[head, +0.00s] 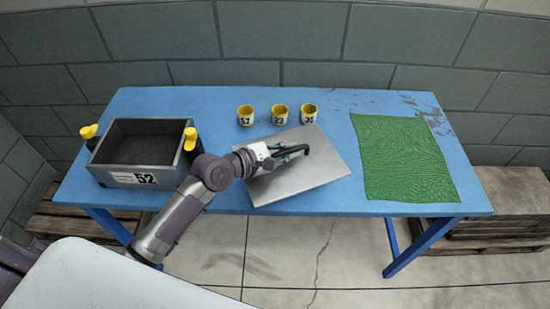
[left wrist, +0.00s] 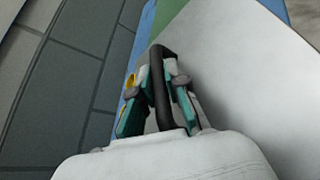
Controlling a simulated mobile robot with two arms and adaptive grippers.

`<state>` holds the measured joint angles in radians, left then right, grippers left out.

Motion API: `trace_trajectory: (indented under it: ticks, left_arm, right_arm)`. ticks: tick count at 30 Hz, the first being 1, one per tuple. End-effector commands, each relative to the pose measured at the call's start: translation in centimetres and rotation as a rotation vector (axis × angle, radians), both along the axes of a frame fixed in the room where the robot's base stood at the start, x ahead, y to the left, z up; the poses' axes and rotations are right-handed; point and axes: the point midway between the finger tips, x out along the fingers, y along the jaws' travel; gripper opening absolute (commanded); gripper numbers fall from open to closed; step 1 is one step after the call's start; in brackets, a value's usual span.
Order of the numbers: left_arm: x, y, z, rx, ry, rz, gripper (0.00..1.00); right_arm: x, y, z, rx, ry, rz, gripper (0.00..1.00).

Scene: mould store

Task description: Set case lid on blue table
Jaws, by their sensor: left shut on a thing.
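The case lid (head: 318,178) is a flat light-grey plate with a black bar handle (head: 320,160). In the head view it is over the middle of the blue table (head: 220,98), turned slightly. I cannot tell whether it touches the table or is just above it. My left gripper (head: 293,152) is shut on the lid's handle. In the left wrist view the fingers (left wrist: 160,100) are on both sides of the black handle (left wrist: 164,70), and the pale lid (left wrist: 235,70) fills the right. My right gripper is out of view.
An open grey case (head: 137,180) marked 52, with yellow-topped black latches, stands at the table's left. Three yellow numbered cups (head: 279,115) stand behind the lid. A green cloth (head: 402,160) lies on the right. Wooden pallets (head: 510,205) sit beside the table, with a block wall behind.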

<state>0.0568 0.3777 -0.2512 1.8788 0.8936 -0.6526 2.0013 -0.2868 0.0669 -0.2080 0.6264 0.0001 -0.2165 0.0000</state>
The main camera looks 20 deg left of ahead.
Motion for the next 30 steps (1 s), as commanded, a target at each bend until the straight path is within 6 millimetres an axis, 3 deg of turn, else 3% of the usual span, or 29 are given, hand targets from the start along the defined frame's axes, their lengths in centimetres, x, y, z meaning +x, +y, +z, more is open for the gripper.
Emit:
trace_trajectory:
  ticks: [3, 10, 14, 21, 30]
  left_arm:
    - [2.0, 2.2, -1.8, 0.003, -0.003, 0.003, 0.0]
    - [4.3, 4.8, -3.8, -0.001, -0.003, 0.001, 0.0]
    - [4.6, 5.1, -4.3, -0.002, -0.002, -0.001, 0.0]
    - [4.6, 5.2, -7.6, -0.002, -0.001, 0.001, 0.0]
    - [4.6, 5.1, -7.9, -0.002, -0.003, 0.0, 0.0]
  right_arm:
    - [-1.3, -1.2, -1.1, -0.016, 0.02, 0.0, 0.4]
    - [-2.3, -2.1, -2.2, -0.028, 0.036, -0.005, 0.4]
    - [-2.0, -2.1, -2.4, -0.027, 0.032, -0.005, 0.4]
    - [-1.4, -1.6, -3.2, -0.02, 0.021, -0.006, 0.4]
    - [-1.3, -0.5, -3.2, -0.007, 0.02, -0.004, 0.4]
